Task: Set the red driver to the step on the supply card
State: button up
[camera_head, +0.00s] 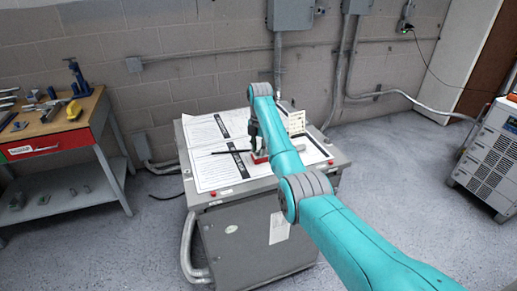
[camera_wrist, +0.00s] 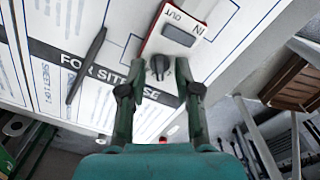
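The red driver (camera_head: 260,159), a small box with a red edge, lies on the paper-covered cabinet top, partly behind my arm. In the wrist view the driver (camera_wrist: 178,36) shows a white face marked IN and OUT, a grey block and a dark round knob (camera_wrist: 160,66). My gripper (camera_wrist: 160,72) is open, with one finger on each side of the knob; I see no clear contact. A light upright card (camera_head: 296,122) with small dark marks stands behind the driver; I cannot read it or tell if it is the supply card.
Printed sheets (camera_head: 205,165) cover the grey cabinet (camera_head: 250,250). A dark pen-like rod (camera_wrist: 87,65) lies on them, left of the driver. A workbench (camera_head: 60,125) with tools stands at left, a grey machine (camera_head: 490,155) at right. Conduits run along the wall; open floor lies between.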

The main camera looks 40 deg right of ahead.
grip_shut()
jog(key=shift+m, duration=0.3)
jog(key=m, duration=1.1)
jog(key=shift+m, duration=0.3)
dwell(0.4)
jog(key=shift+o, duration=0.7)
grip_release()
